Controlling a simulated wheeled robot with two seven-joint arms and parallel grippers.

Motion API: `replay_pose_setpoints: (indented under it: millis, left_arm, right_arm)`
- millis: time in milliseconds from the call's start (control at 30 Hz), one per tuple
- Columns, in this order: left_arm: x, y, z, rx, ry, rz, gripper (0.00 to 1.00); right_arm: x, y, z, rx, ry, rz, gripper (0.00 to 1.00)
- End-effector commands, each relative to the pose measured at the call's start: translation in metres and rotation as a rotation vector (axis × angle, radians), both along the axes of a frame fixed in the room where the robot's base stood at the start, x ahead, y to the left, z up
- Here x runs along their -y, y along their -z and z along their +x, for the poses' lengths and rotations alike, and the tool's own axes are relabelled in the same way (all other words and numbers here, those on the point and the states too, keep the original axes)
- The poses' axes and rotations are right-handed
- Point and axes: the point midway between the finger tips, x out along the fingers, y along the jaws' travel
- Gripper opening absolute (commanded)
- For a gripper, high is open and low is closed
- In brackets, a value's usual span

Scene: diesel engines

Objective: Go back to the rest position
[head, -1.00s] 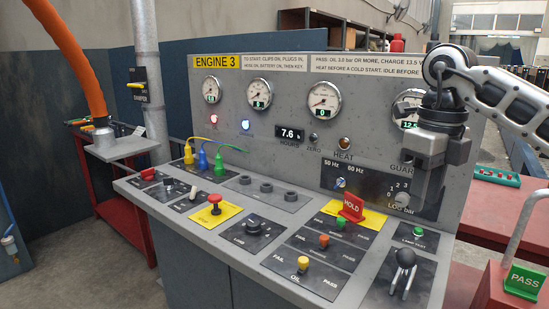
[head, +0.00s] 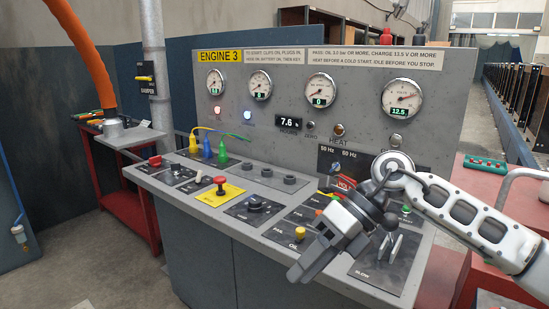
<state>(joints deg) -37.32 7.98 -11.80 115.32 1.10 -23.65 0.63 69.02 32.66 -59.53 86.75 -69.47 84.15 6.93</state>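My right gripper (head: 312,262) hangs in front of the right part of the console, its fingers pointing down and left. The fingers look close together, but I cannot tell whether they are shut, and I see nothing held. My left gripper is not in view. The Engine 3 panel (head: 290,75) stands upright behind the sloping console desk (head: 215,210). Its gauges read 0 at the third dial (head: 320,90) and 12.5 at the fourth dial (head: 401,98). The red HOLD tag (head: 345,184) is partly hidden by my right arm.
A red trolley (head: 125,205) stands left of the console. A grey pipe (head: 155,60) and an orange hose (head: 85,55) rise there. At the right are a red bench with a green tray (head: 485,163) and a bent grey handle (head: 515,178). Floor is open at front left.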

Motion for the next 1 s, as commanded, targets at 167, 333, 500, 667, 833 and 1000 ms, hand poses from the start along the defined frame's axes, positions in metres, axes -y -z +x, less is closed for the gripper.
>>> replay_pose_setpoints:
  millis: [167, 333, 500, 667, 833, 1000]
  left_arm:
    - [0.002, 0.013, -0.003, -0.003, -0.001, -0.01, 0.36]
    - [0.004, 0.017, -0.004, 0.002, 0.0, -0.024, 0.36]
    - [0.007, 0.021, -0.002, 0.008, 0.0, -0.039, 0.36]
    - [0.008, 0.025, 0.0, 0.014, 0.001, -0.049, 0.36]
    - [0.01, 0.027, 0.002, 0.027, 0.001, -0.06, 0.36]
    - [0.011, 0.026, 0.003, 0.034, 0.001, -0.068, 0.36]
  right_arm:
    - [-0.08, 0.015, -0.049, -0.287, 0.102, 0.533, 0.32]
    - [-0.095, 0.007, -0.05, -0.611, 0.389, 0.967, 0.32]
    - [-0.06, 0.042, -0.026, -0.971, 0.828, 1.269, 0.32]
    - [-0.004, 0.128, -0.02, -1.313, 1.339, 1.395, 0.32]
    - [0.048, 0.235, -0.061, -1.624, 1.866, 1.343, 0.32]
    - [0.075, 0.302, -0.118, -1.819, 2.22, 1.204, 0.32]
